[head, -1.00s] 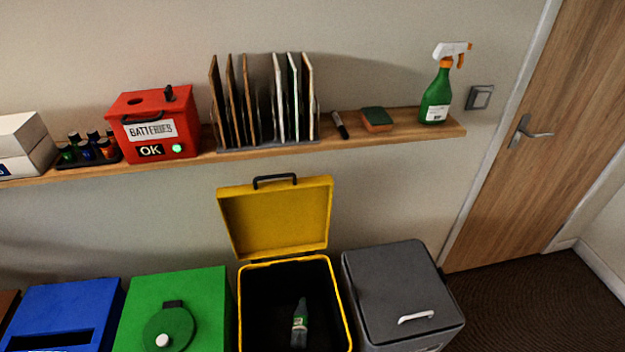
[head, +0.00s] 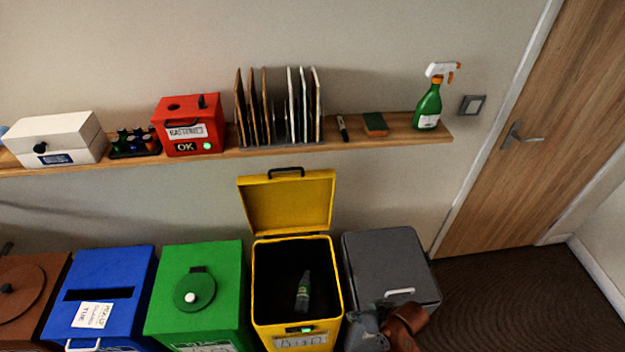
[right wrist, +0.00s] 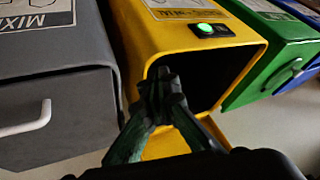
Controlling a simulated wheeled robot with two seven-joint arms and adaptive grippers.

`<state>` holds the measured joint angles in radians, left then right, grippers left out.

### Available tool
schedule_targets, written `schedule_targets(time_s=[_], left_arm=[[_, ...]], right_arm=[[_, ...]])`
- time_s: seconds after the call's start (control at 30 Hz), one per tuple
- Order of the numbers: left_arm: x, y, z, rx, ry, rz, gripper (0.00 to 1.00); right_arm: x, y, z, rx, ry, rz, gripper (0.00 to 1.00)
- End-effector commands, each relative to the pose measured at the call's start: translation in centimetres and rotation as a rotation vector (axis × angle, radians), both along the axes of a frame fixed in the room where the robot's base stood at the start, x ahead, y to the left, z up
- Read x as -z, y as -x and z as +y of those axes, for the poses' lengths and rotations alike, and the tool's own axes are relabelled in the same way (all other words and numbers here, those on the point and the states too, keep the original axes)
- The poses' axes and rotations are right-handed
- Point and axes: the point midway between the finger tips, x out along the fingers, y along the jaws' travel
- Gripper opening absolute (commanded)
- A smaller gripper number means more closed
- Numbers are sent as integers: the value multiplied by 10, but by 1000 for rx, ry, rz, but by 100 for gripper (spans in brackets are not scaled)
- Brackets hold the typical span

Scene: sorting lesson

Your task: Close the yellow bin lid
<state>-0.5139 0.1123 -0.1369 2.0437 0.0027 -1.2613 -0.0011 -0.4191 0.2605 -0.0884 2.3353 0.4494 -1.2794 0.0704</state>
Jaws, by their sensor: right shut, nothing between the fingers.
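The yellow bin (head: 341,290) stands between the green and grey bins in the head view. Its yellow lid (head: 287,207) is open, tilted up behind the mouth against the wall side, with a black handle (head: 286,171) on its top edge. A dark green bottle (head: 303,292) lies inside the bin. My right gripper (head: 360,322) is in front of the grey bin, right of the yellow bin's front. In the right wrist view my right gripper (right wrist: 163,85) is shut and empty, with the yellow bin (right wrist: 185,45) and its dark opening beyond. My left gripper is out of view.
The grey bin (head: 380,258) with a white handle stands close on the right. The green bin (head: 220,270) and blue bin (head: 130,265) stand on the left. A wooden shelf (head: 355,143) with several objects runs above the lid. Open floor (head: 510,295) lies at the right.

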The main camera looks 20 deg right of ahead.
Motion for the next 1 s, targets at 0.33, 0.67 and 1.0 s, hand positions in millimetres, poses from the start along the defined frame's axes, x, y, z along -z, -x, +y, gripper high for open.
schedule_targets(time_s=[0.33, 0.67, 1.0], left_arm=[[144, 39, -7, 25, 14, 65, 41], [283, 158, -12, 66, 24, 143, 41], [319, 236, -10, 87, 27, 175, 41]], right_arm=[[-52, -109, 38, 10, -401, -195, 0], [-194, -247, 1, 227, -994, -386, 0], [-281, -308, -59, 411, -1309, -466, 0]])
